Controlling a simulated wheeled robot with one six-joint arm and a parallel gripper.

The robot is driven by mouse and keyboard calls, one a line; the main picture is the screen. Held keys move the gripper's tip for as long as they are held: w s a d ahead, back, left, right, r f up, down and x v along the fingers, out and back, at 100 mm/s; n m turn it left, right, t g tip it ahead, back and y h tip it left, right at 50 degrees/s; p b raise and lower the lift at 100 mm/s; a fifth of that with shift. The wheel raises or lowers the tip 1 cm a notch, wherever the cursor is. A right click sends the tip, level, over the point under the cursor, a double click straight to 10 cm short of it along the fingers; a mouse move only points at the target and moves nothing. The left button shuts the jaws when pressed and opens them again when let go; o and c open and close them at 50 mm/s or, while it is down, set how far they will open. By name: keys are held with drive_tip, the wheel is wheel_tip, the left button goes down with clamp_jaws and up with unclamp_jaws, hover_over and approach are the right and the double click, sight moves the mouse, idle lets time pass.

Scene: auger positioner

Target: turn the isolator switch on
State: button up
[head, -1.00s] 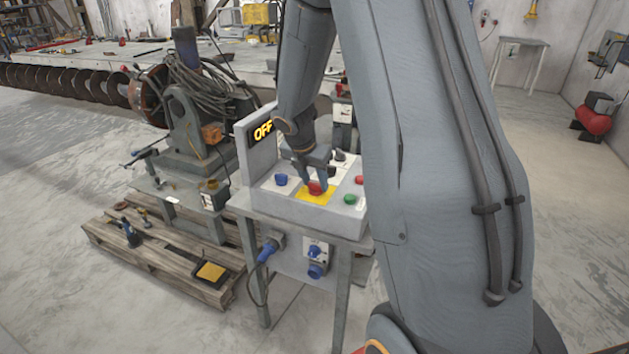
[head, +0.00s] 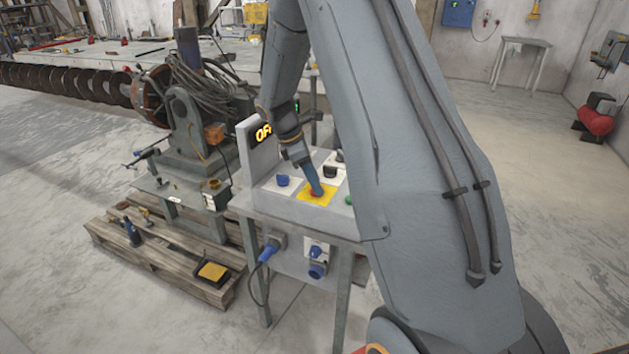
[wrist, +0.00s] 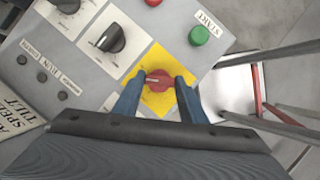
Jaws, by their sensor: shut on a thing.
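The isolator switch is a red rotary knob (wrist: 158,81) on a yellow square plate (wrist: 153,64) on the grey control box. My gripper (wrist: 160,86) has its blue fingers on either side of the knob and is shut on it. A light mark on the knob points to the left in the wrist view. In the head view my gripper (head: 316,186) reaches down to the yellow plate (head: 306,197), and its fingers hide most of the knob. The display (head: 263,133) behind shows yellow letters, "OF", with the rest covered by my arm.
A black knob (wrist: 112,39) and a green START button (wrist: 199,35) sit near the yellow plate. A blue knob (head: 282,180) is to its left in the head view. A wooden pallet (head: 170,258) lies left of the box. Open floor is at the right.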

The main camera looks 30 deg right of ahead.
drive_tip(key=m+g, duration=0.1)
drive_tip(key=m, duration=0.2)
drive_tip(key=m+g+y, duration=0.1)
drive_tip(key=m, duration=0.2)
drive_tip(key=shift+w+d+y+b, duration=0.2)
drive_tip(key=shift+y+b, duration=0.1)
drive_tip(key=shift+b, duration=0.1)
drive_tip(key=shift+m, duration=0.4)
drive_tip(key=o, duration=1.1)
drive_tip(key=shift+r, duration=0.1)
drive_tip(key=b+v, duration=0.2)
drive_tip(key=v, duration=0.5)
drive_tip(key=shift+w+a+r, duration=0.1)
drive_tip(key=shift+w+r, duration=0.1)
drive_tip(key=shift+r, duration=0.1)
